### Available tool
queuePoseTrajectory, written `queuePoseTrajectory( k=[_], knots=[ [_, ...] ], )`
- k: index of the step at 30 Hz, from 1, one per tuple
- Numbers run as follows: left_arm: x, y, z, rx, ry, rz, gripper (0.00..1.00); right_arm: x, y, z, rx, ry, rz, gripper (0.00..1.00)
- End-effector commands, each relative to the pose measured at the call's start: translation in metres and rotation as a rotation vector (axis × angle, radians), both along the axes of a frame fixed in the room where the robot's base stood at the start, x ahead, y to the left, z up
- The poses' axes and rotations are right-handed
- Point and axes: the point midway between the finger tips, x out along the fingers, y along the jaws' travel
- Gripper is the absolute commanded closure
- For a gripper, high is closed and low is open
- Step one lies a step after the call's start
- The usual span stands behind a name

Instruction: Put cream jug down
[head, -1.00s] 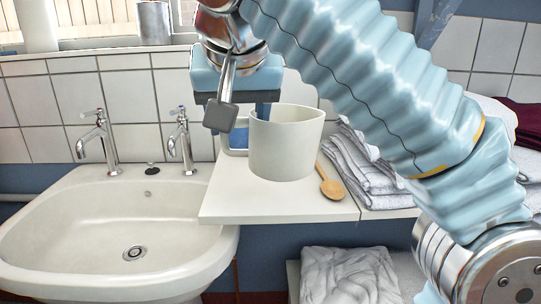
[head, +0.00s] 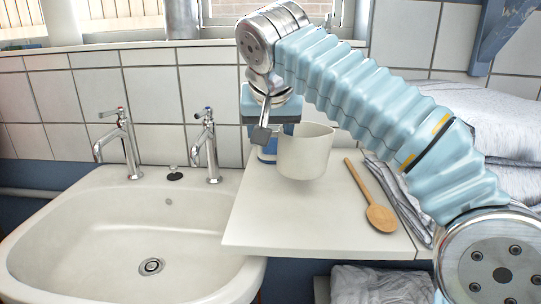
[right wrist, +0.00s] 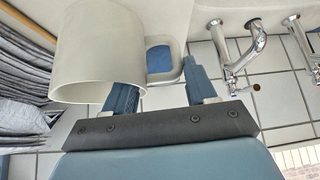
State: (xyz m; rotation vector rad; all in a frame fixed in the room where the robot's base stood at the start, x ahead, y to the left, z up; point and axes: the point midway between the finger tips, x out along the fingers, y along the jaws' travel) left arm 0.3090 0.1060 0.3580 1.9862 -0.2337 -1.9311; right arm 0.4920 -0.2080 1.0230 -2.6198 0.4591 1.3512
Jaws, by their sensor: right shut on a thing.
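The cream jug (head: 304,152) is a plain off-white vessel, upright over the back part of the white shelf (head: 290,225) beside the sink. I cannot tell whether its base touches the shelf. My right gripper (head: 270,140) is shut on the jug at its left side, by the handle. In the right wrist view the jug (right wrist: 98,52) lies to the left, its handle (right wrist: 184,68) near my fingers (right wrist: 160,85). The exact grip is partly hidden. My left gripper is out of view.
A wooden spoon (head: 372,195) lies on the shelf right of the jug, with folded grey cloths (head: 405,205) beyond it. The sink (head: 75,245) with two taps (head: 208,145) is on the left. The shelf's front is clear. A blue-and-white patch behind the jug is unclear.

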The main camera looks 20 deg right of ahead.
Motion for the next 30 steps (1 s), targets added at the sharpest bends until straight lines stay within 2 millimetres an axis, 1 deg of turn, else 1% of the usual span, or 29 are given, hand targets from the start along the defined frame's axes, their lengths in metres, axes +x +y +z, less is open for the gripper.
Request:
queuePoseTrajectory(
  k=[2, 7, 9, 12, 15, 18, 23, 27, 28, 30],
  knots=[
    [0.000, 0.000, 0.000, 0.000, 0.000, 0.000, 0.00, 0.007, -0.003, -0.010, 0.000, 0.001, -0.001, 1.00],
    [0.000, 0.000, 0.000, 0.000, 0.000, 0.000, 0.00, 0.016, -0.006, -0.021, 0.000, 0.000, 0.000, 1.00],
    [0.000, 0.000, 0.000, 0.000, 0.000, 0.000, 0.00, 0.022, -0.008, -0.028, 0.000, 0.001, -0.001, 1.00],
    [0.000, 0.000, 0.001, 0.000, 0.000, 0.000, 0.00, 0.022, -0.008, -0.044, -0.001, 0.000, 0.000, 1.00],
    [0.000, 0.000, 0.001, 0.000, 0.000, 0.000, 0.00, 0.022, -0.008, -0.055, 0.001, 0.000, 0.001, 1.00],
    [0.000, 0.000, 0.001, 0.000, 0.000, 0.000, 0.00, 0.022, -0.008, -0.058, 0.002, -0.002, 0.000, 1.00],
    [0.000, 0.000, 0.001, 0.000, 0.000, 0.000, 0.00, 0.022, -0.007, -0.058, 0.002, -0.002, 0.000, 1.00],
    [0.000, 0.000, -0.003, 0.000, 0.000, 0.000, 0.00, 0.022, -0.007, -0.062, 0.001, -0.001, 0.000, 1.00],
    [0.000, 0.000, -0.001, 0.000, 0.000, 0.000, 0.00, 0.022, -0.007, -0.061, 0.001, 0.000, 0.000, 0.39],
    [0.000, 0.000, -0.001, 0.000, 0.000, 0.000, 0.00, 0.022, -0.007, -0.061, 0.001, 0.000, 0.000, 0.29]
  ],
)
